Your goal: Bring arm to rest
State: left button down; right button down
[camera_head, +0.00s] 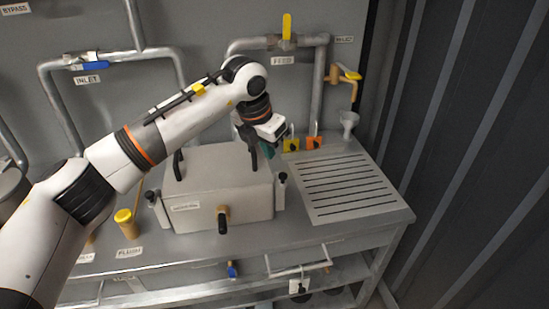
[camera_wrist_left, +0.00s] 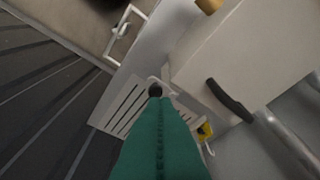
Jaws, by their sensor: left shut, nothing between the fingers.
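My left arm reaches in from the left across the bench in the head view. My left gripper (camera_head: 268,152) points down behind the grey lidded box (camera_head: 218,200), and its fingers are mostly hidden by the wrist and the box's black handle. In the left wrist view the teal fingers (camera_wrist_left: 156,100) are together with nothing between them. The slotted drain board (camera_wrist_left: 118,108) and the box (camera_wrist_left: 240,50) with a black handle (camera_wrist_left: 229,100) show beyond them. I cannot tell how close the fingers are to the box. My right gripper is in neither view.
The slotted board (camera_head: 345,187) is bare at the bench's right. Behind it are a yellow tag (camera_head: 291,145), an orange tag (camera_head: 314,143) and a funnel (camera_head: 348,122). Pipes with a blue-handled valve (camera_head: 88,66) and a yellow-handled valve (camera_head: 287,28) line the wall.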

pick_arm(q)
jog(key=shift+w+v, duration=0.2)
jog(key=shift+v, duration=0.7)
